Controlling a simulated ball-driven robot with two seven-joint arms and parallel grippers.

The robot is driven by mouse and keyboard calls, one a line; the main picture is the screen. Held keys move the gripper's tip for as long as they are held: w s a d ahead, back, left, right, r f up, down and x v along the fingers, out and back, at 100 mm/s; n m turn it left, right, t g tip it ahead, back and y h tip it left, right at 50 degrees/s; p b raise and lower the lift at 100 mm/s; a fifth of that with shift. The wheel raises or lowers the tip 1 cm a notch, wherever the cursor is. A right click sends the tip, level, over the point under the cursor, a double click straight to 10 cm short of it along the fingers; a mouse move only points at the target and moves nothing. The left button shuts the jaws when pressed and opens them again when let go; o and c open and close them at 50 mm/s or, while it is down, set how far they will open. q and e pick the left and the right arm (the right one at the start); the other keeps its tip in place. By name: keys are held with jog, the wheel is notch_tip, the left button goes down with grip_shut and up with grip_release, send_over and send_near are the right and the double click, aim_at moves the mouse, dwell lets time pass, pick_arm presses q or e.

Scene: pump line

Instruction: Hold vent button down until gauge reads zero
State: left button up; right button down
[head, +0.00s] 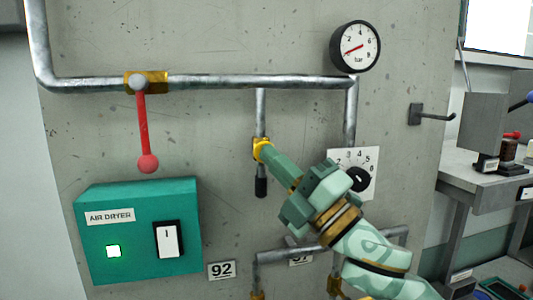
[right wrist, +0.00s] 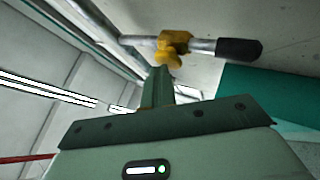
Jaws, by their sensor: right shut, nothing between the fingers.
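The vent button is part of a yellow brass fitting (head: 259,146) on the short vertical pipe; in the right wrist view the yellow button (right wrist: 174,61) sits right at my fingertips. My right gripper (head: 266,153) is shut and empty, its tips at the fitting, touching or almost touching; I cannot tell whether the button is pressed in. The fingers (right wrist: 158,72) hide part of it. The round black-rimmed gauge (head: 355,46) at the upper right has a red needle pointing lower left, just below the 2; its exact reading is too small to tell. My left gripper is not in view.
A red lever (head: 142,125) hangs from a brass valve at the left. A green air dryer box (head: 138,232) is below it. A white dial plate (head: 367,160) with a black knob is partly behind my right gripper. A bench (head: 475,180) stands right.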

jog(key=shift+s, duration=0.1)
jog(key=shift+s+d+p, duration=0.25)
jog(key=shift+s+p, duration=0.1)
jog(key=shift+s, duration=0.35)
jog(key=shift+s, duration=0.15)
jog(key=s, duration=0.1)
jog(key=s+d+p, duration=0.1)
jog(key=s, duration=0.2)
jog(key=shift+s+d, duration=0.25)
